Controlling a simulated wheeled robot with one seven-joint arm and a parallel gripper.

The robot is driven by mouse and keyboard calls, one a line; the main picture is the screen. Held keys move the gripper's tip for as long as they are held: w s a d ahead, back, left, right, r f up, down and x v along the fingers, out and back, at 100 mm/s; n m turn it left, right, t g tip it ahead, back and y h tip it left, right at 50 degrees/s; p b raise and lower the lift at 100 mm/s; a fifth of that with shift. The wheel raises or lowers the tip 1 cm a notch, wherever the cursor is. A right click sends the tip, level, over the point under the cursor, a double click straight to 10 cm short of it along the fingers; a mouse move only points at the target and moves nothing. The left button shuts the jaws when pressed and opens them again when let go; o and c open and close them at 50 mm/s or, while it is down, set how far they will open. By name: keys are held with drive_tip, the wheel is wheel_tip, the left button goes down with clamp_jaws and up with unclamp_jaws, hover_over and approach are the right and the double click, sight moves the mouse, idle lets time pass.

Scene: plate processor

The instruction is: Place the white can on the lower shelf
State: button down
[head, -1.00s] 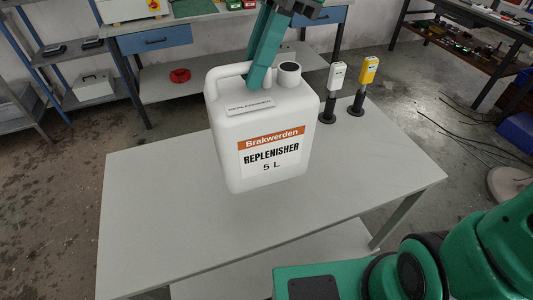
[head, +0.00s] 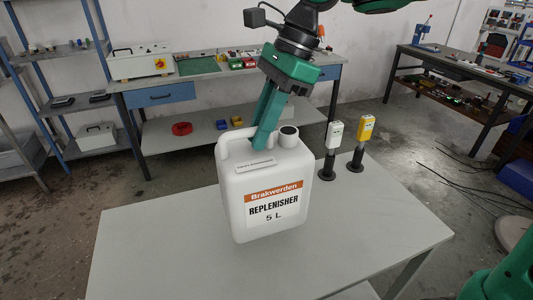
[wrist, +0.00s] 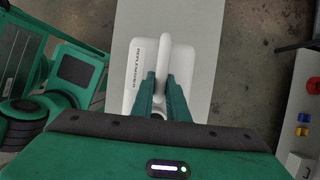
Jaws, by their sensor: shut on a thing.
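The white can (head: 235,200), a jerrycan labelled "REPLENISHER 5 L", is upright at the middle of the grey table (head: 150,255). I cannot tell whether its base touches the tabletop. My gripper (head: 263,138) comes down from above and is shut on the can's top handle, beside the cap. The wrist view shows the can (wrist: 133,75) with its handle between the two green fingers (wrist: 163,82). A strip of a lower surface (head: 358,291) shows under the grey table's right side; most of it is hidden by the tabletop.
A white dispenser (head: 333,136) and a yellow dispenser (head: 365,128) on black stands are just right of the can. A workbench (head: 205,128) with its own lower shelf (head: 207,133) and a blue rack (head: 75,60) stand behind. The tabletop left of the can is clear.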

drive_tip(key=w+f, duration=0.1)
drive_tip(key=w, duration=0.1)
drive_tip(key=w+d+f, duration=0.1)
drive_tip(key=w, duration=0.1)
drive_tip(key=w+f, duration=0.1)
drive_tip(key=w, duration=0.1)
drive_tip(key=shift+d+f, duration=0.25)
drive_tip(key=shift+f, duration=0.15)
drive_tip(key=shift+w+f, duration=0.1)
drive_tip(key=shift+f, duration=1.95)
drive_tip(key=c, duration=1.7)
unclamp_jaws()
drive_tip(key=shift+f, duration=0.1)
drive_tip(key=shift+c, duration=0.2)
drive_tip(key=v, duration=1.2)
